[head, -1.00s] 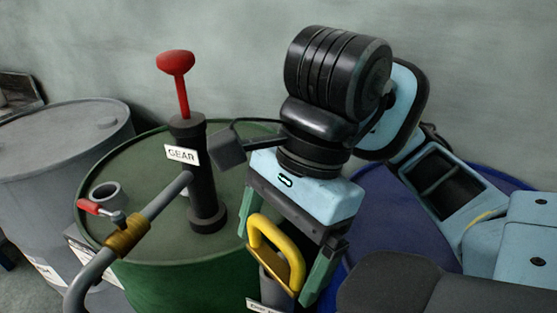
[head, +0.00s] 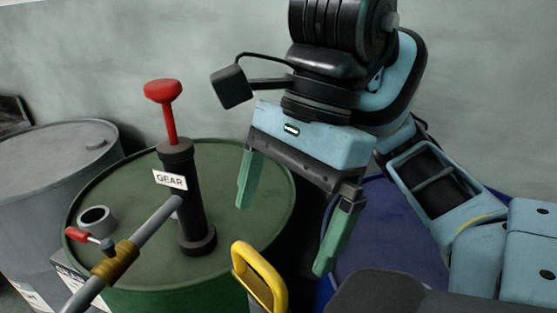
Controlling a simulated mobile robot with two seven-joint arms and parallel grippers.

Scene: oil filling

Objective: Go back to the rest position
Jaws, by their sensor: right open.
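My right gripper (head: 284,235) is in the head view, right of centre. Its two green fingers point down and stand wide apart, with nothing between them. It hangs above a yellow handle (head: 262,272) at the bottom of the picture and is clear of it. What the handle belongs to is cut off by the picture's edge. A green drum (head: 125,210) stands to the left, with a black pump (head: 180,195) labelled GEAR and a red knob (head: 163,91) on top. My left gripper does not show.
A grey pipe with a brass collar (head: 116,262) runs from the pump to the lower left, near a small red-handled valve (head: 85,235). A grey drum (head: 50,170) stands at the far left and a blue drum (head: 385,235) behind my right arm. A plain wall is behind.

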